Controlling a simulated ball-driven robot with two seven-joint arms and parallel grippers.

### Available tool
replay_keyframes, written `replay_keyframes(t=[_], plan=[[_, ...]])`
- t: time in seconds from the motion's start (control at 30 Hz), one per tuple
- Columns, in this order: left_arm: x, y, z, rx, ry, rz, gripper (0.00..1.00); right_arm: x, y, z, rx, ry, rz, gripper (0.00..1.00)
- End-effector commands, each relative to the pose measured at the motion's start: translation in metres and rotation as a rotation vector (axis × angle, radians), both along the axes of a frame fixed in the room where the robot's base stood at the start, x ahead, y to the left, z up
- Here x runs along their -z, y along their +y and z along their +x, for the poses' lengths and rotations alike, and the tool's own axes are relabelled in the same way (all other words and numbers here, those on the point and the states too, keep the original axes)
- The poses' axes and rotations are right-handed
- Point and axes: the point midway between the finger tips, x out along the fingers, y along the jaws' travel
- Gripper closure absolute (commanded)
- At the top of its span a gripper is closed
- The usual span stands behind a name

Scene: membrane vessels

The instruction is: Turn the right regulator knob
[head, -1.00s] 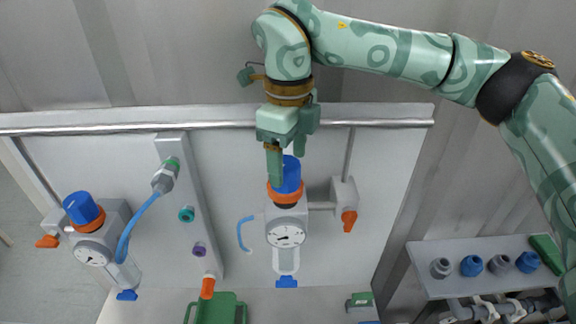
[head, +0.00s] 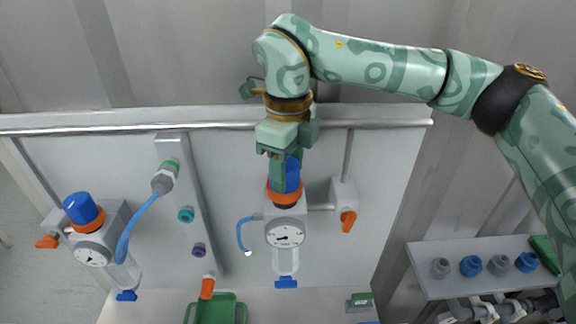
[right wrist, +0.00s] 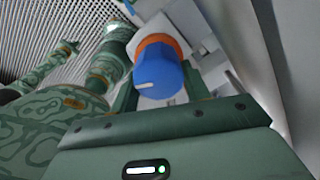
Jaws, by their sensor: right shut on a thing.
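The right regulator's blue knob (head: 293,176) sits upright on an orange collar, above a round white gauge (head: 285,234) whose dark needle points left. My right gripper (head: 278,172) comes down from above and is shut on this knob, hiding part of it. In the right wrist view the blue knob (right wrist: 158,82), with a white mark on its face, lies between the two green fingers, in front of its orange collar (right wrist: 165,42). The left regulator has a similar blue knob (head: 80,208) and gauge (head: 92,254). My left gripper is not in view.
An orange-handled valve (head: 348,220) sits close to the right of the right regulator. A blue hose (head: 240,236) hangs at its left. A metal rail (head: 380,123) runs across the panel top. A shelf with several round fittings (head: 471,265) stands at the lower right.

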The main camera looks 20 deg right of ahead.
Motion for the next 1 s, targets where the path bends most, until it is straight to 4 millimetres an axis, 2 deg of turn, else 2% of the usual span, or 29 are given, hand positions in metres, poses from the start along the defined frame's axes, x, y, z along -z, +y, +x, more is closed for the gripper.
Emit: replay_keyframes(t=[0.37, 1.0], plan=[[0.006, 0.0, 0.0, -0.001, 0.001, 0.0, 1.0, 0.0, 0.001, 0.0, 0.231, -0.001, 0.0, 0.76], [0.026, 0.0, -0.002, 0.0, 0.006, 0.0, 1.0, 0.001, 0.005, -0.001, 0.84, -0.002, 0.0, 0.76]])
